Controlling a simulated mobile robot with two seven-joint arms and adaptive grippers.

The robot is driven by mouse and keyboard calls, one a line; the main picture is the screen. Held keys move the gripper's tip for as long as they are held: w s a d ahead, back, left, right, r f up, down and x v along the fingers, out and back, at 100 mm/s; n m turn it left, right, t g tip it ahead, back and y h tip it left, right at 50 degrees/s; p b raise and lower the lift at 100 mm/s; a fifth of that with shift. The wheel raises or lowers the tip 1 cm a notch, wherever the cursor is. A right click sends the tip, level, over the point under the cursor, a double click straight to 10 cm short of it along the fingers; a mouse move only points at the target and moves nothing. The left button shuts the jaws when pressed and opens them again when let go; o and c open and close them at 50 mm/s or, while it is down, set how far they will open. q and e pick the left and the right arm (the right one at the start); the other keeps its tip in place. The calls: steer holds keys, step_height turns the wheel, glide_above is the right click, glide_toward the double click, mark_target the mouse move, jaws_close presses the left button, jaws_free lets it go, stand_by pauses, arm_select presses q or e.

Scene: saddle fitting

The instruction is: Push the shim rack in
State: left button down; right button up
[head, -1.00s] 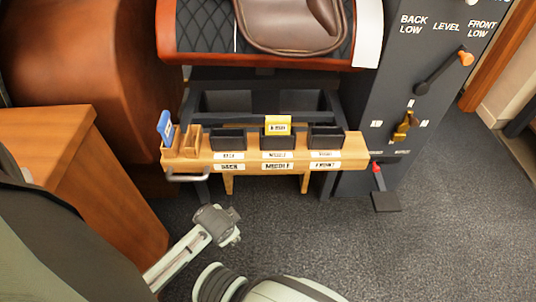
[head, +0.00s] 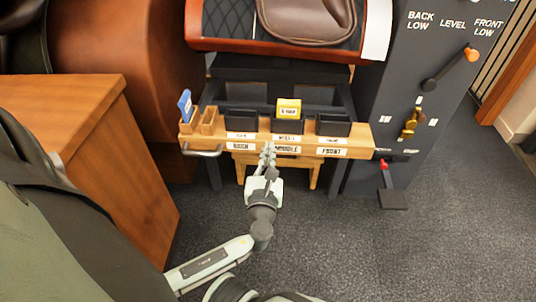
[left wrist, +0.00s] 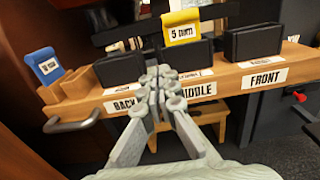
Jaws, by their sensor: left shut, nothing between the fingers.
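The shim rack (head: 362,141) is a wooden shelf with black pockets, standing out at the front of the dark frame under the saddle. Its front face carries BACK, MIDDLE and FRONT labels. A yellow shim (head: 289,108) sits in the middle pocket and reads 5 mm in the left wrist view (left wrist: 182,30). A blue shim (head: 185,106) stands in a wooden slot at the left end. My left gripper (head: 268,150) is shut and empty, its fingertips at the rack's front face between the BACK and MIDDLE labels. I cannot tell whether they touch. My right gripper is not in view.
A metal handle (head: 202,152) sticks out at the rack's left front. A wooden cabinet (head: 125,170) stands at the left. A dark panel (head: 420,100) with levers and a red-knobbed pedal (head: 392,199) stands at the right. The carpet in front is clear.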

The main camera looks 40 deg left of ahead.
mark_target(272, 120)
arm_select(q)
steer(key=x, duration=0.9)
steer(key=shift+w+a, duration=0.25)
steer(key=shift+w, duration=0.05)
steer(key=b+x, duration=0.1)
steer(key=x, duration=0.4)
steer(key=shift+w+a, duration=0.1)
steer(key=shift+w, duration=0.05)
steer(key=shift+b+x, duration=0.6)
steer(key=shift+x, duration=0.65)
steer(key=x, duration=0.2)
steer(key=b+x, duration=0.1)
steer(key=x, duration=0.2)
steer(key=shift+w+a+r, duration=0.15)
steer(key=shift+a+r, duration=0.1)
steer(key=shift+a, duration=0.05)
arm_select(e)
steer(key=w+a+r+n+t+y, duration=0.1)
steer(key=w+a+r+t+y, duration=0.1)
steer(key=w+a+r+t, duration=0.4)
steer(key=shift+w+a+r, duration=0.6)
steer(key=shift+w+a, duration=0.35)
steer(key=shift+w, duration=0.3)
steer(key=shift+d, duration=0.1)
